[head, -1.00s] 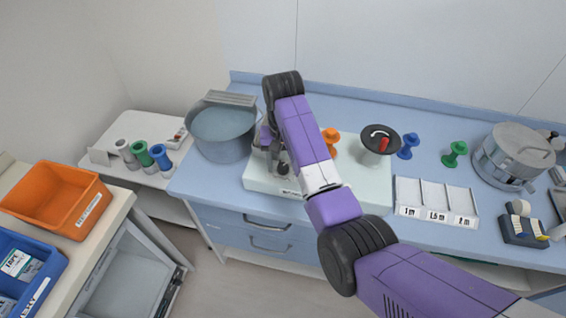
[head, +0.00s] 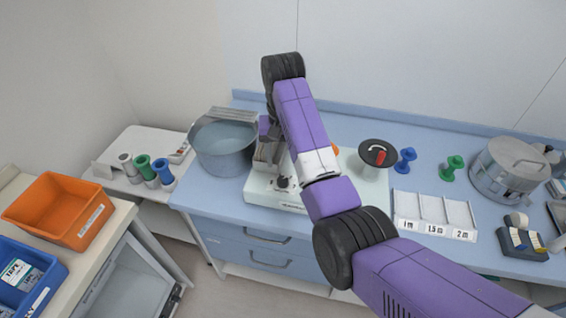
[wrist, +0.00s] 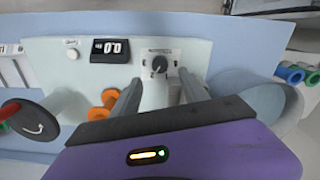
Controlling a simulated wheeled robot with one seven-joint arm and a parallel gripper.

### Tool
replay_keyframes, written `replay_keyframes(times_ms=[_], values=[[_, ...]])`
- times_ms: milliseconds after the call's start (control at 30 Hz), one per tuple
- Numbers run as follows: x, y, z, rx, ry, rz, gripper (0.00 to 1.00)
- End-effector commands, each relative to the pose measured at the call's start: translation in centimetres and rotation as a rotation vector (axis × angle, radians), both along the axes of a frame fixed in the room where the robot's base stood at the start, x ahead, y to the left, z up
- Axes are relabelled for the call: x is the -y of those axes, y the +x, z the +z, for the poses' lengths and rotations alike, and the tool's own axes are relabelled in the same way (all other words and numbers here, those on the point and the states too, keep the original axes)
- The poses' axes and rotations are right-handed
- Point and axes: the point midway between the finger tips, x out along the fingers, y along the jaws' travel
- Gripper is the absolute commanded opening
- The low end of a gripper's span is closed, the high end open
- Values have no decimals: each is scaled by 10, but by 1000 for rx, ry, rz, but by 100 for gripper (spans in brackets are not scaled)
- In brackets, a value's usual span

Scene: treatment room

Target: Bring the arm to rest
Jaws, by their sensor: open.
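My arm is raised over the blue worktop, its elbow high. My gripper (head: 267,152) points down above the left part of a pale bench device (head: 258,194). In the wrist view my gripper (wrist: 160,92) is open, its two grey fingers apart, with a pale part of the device seen between them. The device's black knob (wrist: 160,65) and its display (wrist: 110,50), reading 0.0, are beyond the fingertips. I see nothing held. My arm partly hides the device and an orange spool (head: 336,149) in the head view.
A grey pot (head: 224,148) stands close left of the gripper. A black disc with a red handle (head: 377,154) stands on the right of the device. Blue (head: 405,158) and green (head: 452,167) spools, a labelled white tray (head: 434,213) and a steel drum (head: 510,168) are further right.

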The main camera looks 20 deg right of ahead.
Motion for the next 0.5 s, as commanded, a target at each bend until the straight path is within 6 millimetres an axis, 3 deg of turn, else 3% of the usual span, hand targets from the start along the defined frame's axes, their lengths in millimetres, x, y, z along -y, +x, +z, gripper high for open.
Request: replay_keyframes(times_ms=[367,500], values=[[0,0,0,2,0,4,52],[1,19,1,80,-5,22,52]])
